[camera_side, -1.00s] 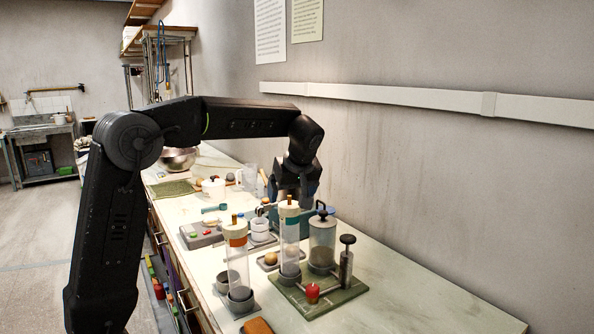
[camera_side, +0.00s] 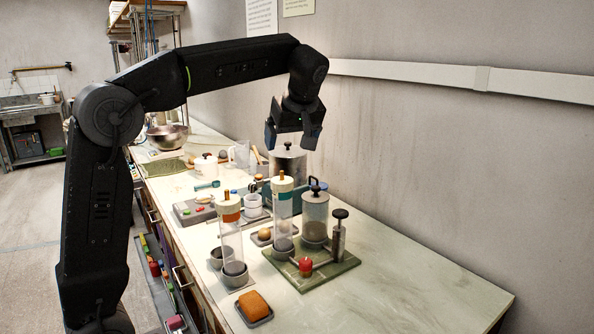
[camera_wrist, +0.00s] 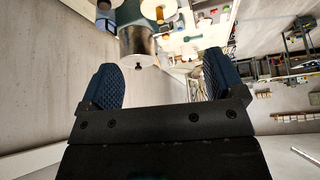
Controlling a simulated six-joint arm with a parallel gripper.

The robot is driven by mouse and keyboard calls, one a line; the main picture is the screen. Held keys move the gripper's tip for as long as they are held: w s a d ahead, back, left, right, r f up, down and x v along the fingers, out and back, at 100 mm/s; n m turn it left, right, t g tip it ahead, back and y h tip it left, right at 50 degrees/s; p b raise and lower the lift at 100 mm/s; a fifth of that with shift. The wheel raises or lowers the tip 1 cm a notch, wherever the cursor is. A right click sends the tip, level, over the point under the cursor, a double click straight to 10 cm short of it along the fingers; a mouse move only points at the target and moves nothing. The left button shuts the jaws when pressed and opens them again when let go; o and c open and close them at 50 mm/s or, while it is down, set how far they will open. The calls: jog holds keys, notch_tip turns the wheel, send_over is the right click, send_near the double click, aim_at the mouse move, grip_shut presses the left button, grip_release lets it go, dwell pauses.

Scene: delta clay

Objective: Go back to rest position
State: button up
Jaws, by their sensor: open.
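My gripper (camera_side: 292,140) hangs above the far part of the bench, fingers pointing down. In the wrist view my gripper (camera_wrist: 160,88) shows its two blue ridged fingers wide apart with nothing between them. A metal canister (camera_side: 288,163) with a dark knob stands on the bench just below the fingertips. The canister also shows in the wrist view (camera_wrist: 137,45), beyond the fingertips and apart from them.
A green base (camera_side: 325,273) carries a clear tube (camera_side: 283,205), a lidded jar (camera_side: 315,215), a plunger and a red piece. Nearer are another clear tube (camera_side: 231,240) and an orange block (camera_side: 254,304) on a dish. The bench's right front is bare.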

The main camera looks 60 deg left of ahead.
jog(key=s+d+f+m+t+h, duration=0.2)
jog(key=s+d+f+m, duration=0.4)
jog(key=s, duration=0.5)
jog(key=s+d+f+m+t+h, duration=0.2)
jog(key=s+d+f+m+h, duration=0.1)
jog(key=s+d+f+m, duration=0.4)
jog(key=s+d+m, duration=0.2)
jog(key=s, duration=0.1)
jog(key=shift+s+f+m+h, duration=0.2)
jog(key=shift+s+m+h, duration=0.15)
jog(key=shift+m+h, duration=0.05)
jog(key=shift+c, duration=0.3)
